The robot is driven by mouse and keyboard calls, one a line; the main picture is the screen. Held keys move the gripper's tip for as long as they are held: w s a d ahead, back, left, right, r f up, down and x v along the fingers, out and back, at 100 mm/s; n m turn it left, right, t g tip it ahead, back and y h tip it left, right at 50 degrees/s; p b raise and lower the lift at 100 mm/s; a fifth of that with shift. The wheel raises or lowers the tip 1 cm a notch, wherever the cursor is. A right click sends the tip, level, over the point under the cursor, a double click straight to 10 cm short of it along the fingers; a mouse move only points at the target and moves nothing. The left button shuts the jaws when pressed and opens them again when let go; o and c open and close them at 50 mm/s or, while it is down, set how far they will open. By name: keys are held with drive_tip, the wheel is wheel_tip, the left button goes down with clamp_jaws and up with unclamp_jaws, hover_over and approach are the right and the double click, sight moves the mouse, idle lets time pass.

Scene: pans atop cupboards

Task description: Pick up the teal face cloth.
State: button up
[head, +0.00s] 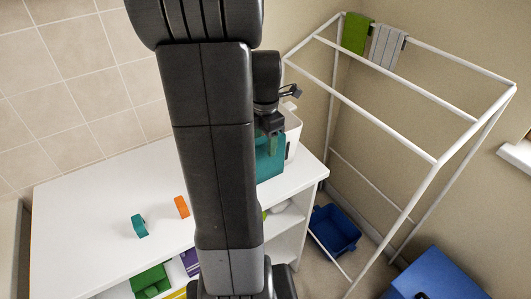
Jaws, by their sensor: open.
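A large teal shape (269,164) stands at the right end of the white worktop, partly hidden behind my arm. I cannot tell whether it is a draped cloth or a box. A greener strip shows at its top, just under my gripper (271,129). My gripper is open, points down and is close above this teal shape; whether it touches is unclear. A small teal piece (139,226) sits apart on the worktop at left, and I cannot tell whether it is cloth.
The white worktop (85,222) also bears a small orange piece (181,207) and a white bin (293,131) behind the teal shape. A white rack (436,160) at right carries green (356,35) and grey cloths (386,47). Blue containers (335,229) stand on the floor.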

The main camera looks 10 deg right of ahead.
sight(265, 159)
drive_tip(key=shift+f, duration=1.35)
drive_tip(key=c, duration=1.1)
